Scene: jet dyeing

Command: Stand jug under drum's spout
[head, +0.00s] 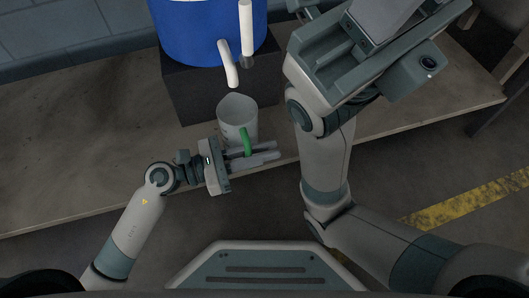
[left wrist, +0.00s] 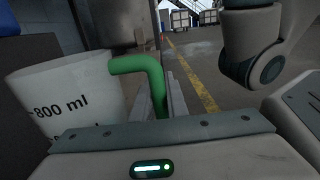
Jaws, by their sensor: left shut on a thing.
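The white jug (head: 238,115) has a green handle (head: 246,141) and stands upright below and in front of the drum. My left gripper (head: 262,154) is shut on the green handle. In the left wrist view the jug (left wrist: 62,95) shows an "800 ml" mark, and its handle (left wrist: 150,75) rises in front of the gripper. The blue drum (head: 195,35) sits on a dark block. Its white spout (head: 228,62) curves down, with its end a little behind the jug's mouth in the head view. Whether the jug touches the table is unclear. My right gripper's jaws cannot be made out.
The dark block (head: 190,95) stands on the brown table (head: 90,140), close behind the jug. A white upright tube (head: 246,28) stands at the spout. My right arm covers the table right of the jug. The table's left part is clear.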

